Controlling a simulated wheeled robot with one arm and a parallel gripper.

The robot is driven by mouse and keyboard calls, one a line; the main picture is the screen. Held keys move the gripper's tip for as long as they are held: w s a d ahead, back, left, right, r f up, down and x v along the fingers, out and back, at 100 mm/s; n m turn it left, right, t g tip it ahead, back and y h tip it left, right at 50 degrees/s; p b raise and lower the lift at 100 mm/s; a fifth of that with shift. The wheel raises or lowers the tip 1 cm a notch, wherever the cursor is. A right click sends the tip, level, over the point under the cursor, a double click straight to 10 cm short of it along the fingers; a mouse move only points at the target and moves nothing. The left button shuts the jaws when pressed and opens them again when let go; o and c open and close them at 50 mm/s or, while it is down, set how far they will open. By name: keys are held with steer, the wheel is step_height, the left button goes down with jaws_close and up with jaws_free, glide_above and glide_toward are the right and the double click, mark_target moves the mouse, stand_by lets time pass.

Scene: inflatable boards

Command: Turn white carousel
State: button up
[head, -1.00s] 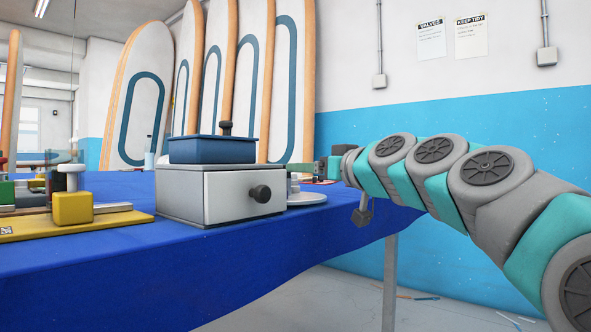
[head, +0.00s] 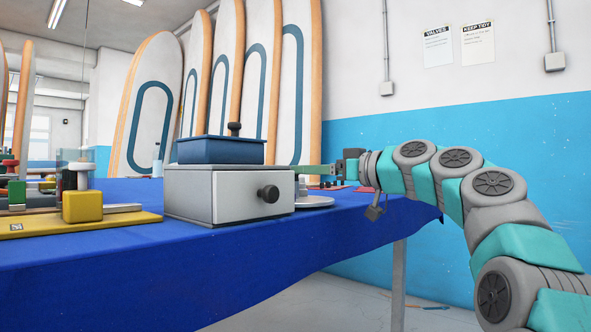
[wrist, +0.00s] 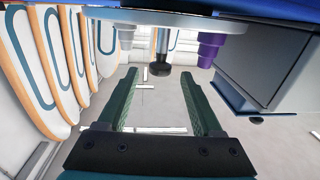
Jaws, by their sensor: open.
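The white carousel (head: 316,202) is a low pale disc on the blue table, partly hidden behind the grey drawer box. In the wrist view, which looks upside down, its rim (wrist: 185,19) crosses the top. A black knob on a pale stem (wrist: 160,80) and a stepped purple piece (wrist: 209,48) project from the disc there. My gripper (head: 308,169) reaches left above the disc in the head view. In the wrist view its green fingers (wrist: 164,84) are wide apart and empty. The knob appears between the fingertips, but I cannot tell its depth; no contact shows.
The grey drawer box (head: 215,196) with a dark knob stands close left of the carousel, bearing a blue lidded box (head: 220,151). A yellow block (head: 82,206) sits farther left. Boards (head: 296,80) lean behind. Floor right of the table (head: 350,300) looks mostly clear.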

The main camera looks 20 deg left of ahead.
steer(key=x, duration=0.4)
steer(key=shift+w+a+p, duration=0.1)
steer(key=shift+a+p, duration=0.05)
steer(key=shift+p, duration=0.25)
jaws_close()
stand_by(1.0)
